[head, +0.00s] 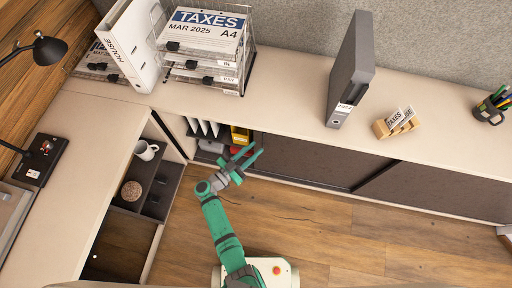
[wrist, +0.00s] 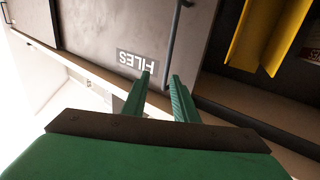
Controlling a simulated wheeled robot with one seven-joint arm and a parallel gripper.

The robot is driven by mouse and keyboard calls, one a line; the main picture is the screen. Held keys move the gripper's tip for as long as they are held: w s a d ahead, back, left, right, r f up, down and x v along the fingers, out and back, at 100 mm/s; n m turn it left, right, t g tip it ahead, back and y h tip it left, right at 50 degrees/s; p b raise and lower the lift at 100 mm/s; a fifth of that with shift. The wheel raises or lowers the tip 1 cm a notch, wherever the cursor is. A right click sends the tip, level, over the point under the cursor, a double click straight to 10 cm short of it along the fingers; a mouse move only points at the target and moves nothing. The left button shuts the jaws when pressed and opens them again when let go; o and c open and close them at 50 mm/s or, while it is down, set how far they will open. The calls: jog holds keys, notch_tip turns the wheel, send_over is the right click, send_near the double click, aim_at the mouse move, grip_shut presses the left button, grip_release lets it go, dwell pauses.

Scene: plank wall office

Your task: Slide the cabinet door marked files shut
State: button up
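The dark sliding cabinet door (head: 305,162) stands under the long counter, with the compartment to its left uncovered. In the wrist view the grey door (wrist: 110,28) carries an upside-down FILES label (wrist: 137,62). A dark upright bar handle (wrist: 180,30) runs along the door's edge beside the opening. My gripper (head: 256,150) is at that edge, in front of the cabinet. In the wrist view its two green fingers (wrist: 158,90) are apart, and the handle's lower end appears between them. I cannot tell whether either finger touches it.
The open compartment holds yellow folders (wrist: 270,30), also seen as a yellow item (head: 240,134) in the head view. A second door panel (head: 440,185) is to the right. A desk (head: 95,150) stands left. The wooden floor (head: 330,225) before the doors is clear.

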jog(key=v, duration=0.6)
jog(key=shift+s+a, duration=0.25)
dwell(0.4)
dwell(0.4)
